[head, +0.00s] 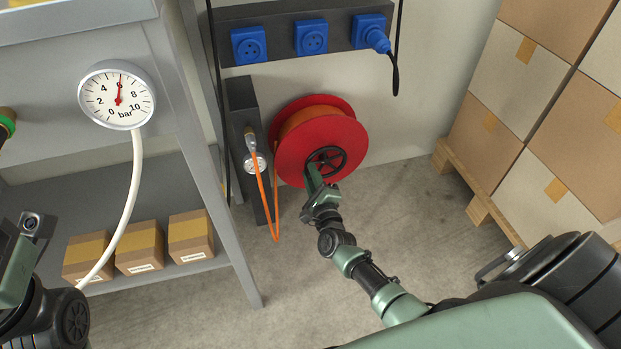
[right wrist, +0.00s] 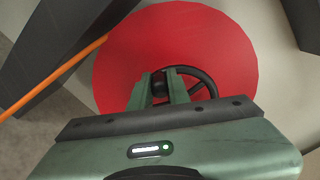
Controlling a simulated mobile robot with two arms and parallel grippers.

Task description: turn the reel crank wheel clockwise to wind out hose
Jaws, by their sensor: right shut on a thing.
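The red hose reel (head: 292,150) is on the wall and carries orange hose (head: 310,116). Its small black crank wheel (head: 338,153) sits at the middle of the red disc, and also shows in the right wrist view (right wrist: 205,77). My right gripper (head: 313,170) reaches the lower left of the wheel. In the right wrist view its two green fingers (right wrist: 159,90) are shut on the wheel's black knob, with the rest of the rim to the right. Part of my left arm's end shows at the left edge; its fingers are hidden.
A pressure gauge (head: 117,95) is at the bench (head: 185,110) on the left; several cartons (head: 190,235) sit on its shelf. Blue sockets (head: 310,37) are above the reel. Stacked boxes (head: 545,150) on a pallet (head: 480,205) stand right. Floor below the reel is clear.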

